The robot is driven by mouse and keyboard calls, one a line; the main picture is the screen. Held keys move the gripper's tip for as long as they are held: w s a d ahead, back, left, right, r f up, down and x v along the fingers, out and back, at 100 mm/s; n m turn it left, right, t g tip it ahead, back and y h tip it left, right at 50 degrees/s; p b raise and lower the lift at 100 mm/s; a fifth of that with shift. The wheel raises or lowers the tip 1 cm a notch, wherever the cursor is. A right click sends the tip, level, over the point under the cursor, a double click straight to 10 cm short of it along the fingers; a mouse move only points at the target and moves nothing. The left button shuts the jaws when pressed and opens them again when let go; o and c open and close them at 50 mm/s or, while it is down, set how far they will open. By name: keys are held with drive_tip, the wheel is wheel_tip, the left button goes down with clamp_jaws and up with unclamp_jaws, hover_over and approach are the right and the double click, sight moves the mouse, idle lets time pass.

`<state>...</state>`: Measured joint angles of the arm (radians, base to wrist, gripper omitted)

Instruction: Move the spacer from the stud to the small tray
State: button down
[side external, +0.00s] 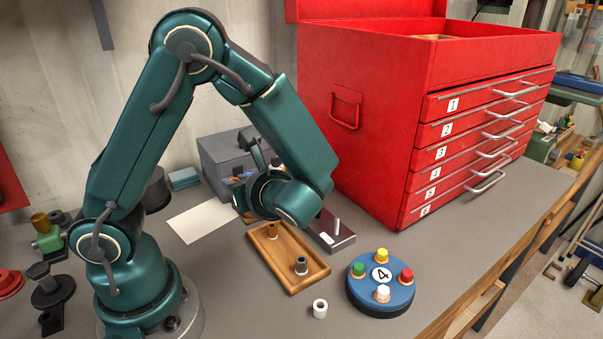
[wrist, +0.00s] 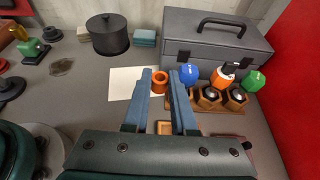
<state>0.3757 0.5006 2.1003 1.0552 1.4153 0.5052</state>
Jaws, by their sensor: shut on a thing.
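My gripper (wrist: 160,84) shows in the wrist view, its two blue-grey fingers shut on an orange ring-shaped spacer (wrist: 160,79) with its hole facing up. In the side view my wrist hides the fingertips, so I cannot tell the spacer's height there. A pale upright stud (side external: 337,226) stands bare on a metal block (side external: 327,239), right of my wrist. A small wooden tray (side external: 280,271) lies below my wrist, with a brown piece (side external: 272,232) and a dark piece (side external: 301,265) in it. Part of the tray (wrist: 165,128) shows between my fingers.
A white ring (side external: 320,308) and a round blue base with coloured pegs (side external: 382,300) stand near the front. A red tool chest (side external: 370,150) stands close on the right. A grey toolbox (wrist: 218,60) and screwdriver rack (wrist: 215,104) are behind. White paper (side external: 205,217) lies flat.

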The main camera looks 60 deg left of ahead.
drive_tip(key=s, duration=0.1)
hover_over(290, 258)
wheel_tip(290, 258, down, 6)
drive_tip(key=shift+a+f, duration=0.1)
drive_tip(key=shift+f, duration=2.15)
drive_tip(key=shift+f, duration=0.1)
drive_tip(key=c, duration=0.7)
unclamp_jaws()
